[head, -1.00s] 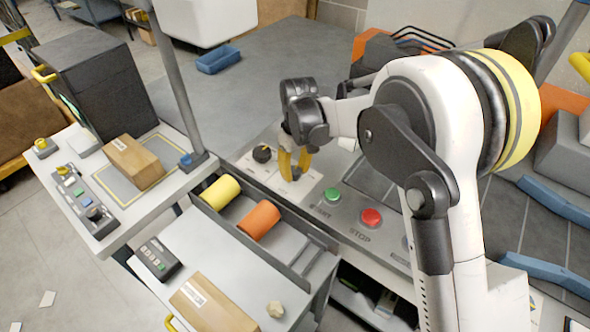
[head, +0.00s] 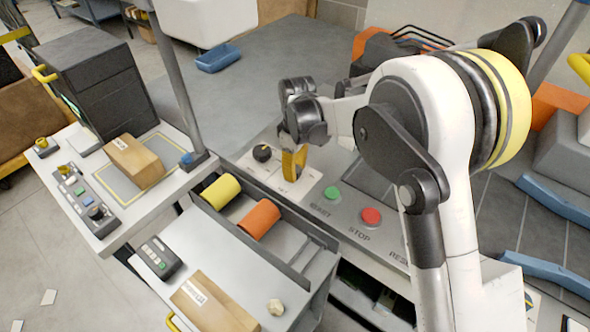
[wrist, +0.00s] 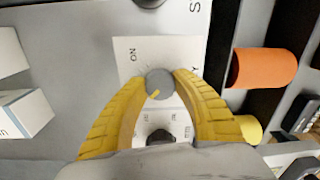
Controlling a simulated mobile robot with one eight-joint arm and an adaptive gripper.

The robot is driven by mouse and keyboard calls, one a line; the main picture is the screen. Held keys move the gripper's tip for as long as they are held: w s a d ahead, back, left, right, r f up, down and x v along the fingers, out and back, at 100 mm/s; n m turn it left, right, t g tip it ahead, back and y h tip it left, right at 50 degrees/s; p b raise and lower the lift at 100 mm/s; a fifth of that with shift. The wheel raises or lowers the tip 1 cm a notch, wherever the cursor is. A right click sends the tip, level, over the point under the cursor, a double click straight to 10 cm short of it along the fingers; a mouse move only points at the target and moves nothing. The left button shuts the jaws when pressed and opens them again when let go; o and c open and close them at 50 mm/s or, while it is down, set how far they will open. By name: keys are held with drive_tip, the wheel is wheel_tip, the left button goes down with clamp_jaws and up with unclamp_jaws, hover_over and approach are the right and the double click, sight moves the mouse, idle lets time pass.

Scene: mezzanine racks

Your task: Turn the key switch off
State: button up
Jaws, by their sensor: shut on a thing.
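The key switch (wrist: 160,83) is a round grey knob with a yellow pointer mark on a white plate (wrist: 124,72). An "ON" label shows up and to its left in the wrist view. My gripper (wrist: 161,77) has its two yellow fingers closed on either side of the knob, touching it. In the head view my gripper (head: 291,176) points down at the panel, and its fingers hide the key switch. The pointer slants in the wrist view; its exact setting is hard to tell.
A black knob (head: 262,153) sits close beside my gripper. A green button (head: 332,193) and a red stop button (head: 371,216) are on the same panel. A yellow roller (head: 221,191) and an orange roller (head: 260,219) lie in front.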

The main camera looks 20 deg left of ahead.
sight(296, 168)
drive_tip(key=o, duration=1.2)
drive_tip(key=shift+r, duration=0.1)
drive_tip(key=r, duration=1.1)
drive_tip(key=shift+w+d+r, duration=0.1)
drive_tip(key=shift+w+r, duration=0.15)
drive_tip(key=shift+r, duration=0.15)
